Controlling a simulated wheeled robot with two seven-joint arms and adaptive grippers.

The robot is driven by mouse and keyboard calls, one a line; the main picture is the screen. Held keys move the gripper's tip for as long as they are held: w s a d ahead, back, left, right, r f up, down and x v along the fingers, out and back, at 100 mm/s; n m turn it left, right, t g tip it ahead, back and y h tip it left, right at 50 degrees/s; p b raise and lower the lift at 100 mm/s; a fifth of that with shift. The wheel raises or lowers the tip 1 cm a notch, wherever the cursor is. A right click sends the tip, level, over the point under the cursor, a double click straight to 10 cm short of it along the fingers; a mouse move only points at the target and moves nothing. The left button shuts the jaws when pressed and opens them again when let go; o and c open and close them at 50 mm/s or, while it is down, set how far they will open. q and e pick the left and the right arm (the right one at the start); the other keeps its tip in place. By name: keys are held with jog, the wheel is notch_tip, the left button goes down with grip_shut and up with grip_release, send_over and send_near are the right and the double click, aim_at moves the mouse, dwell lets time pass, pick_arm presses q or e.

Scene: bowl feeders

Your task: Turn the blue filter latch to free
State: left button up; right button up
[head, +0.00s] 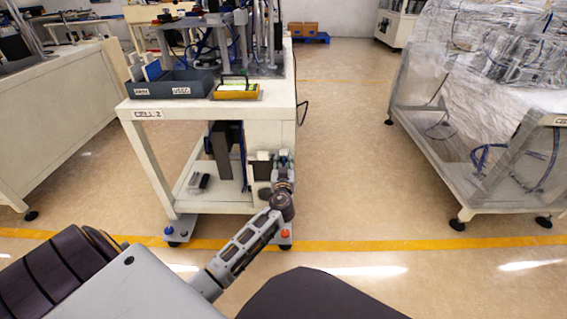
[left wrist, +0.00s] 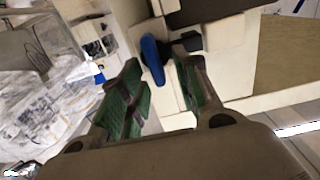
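The blue filter latch (left wrist: 152,60) shows in the left wrist view as an elongated blue handle against a cream housing. My left gripper (left wrist: 160,72) has two green-padded fingers spread apart, with the latch's near end between or just beyond the fingertips. I cannot tell whether either finger touches it. In the head view my left gripper (head: 284,160) is low at the right front of the CELL 2 bench (head: 215,108), below its top. The latch cannot be made out there; the gripper and arm cover that spot. My right gripper is not in view.
A grey bin (head: 172,84) and a yellow-edged tray (head: 236,92) stand on the bench top. The bench's leg and lower shelf are close to my left arm. A plastic-wrapped machine (head: 490,60) stands at the right. The floor between (head: 345,150) is clear.

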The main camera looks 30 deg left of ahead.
pick_arm(q)
grip_shut()
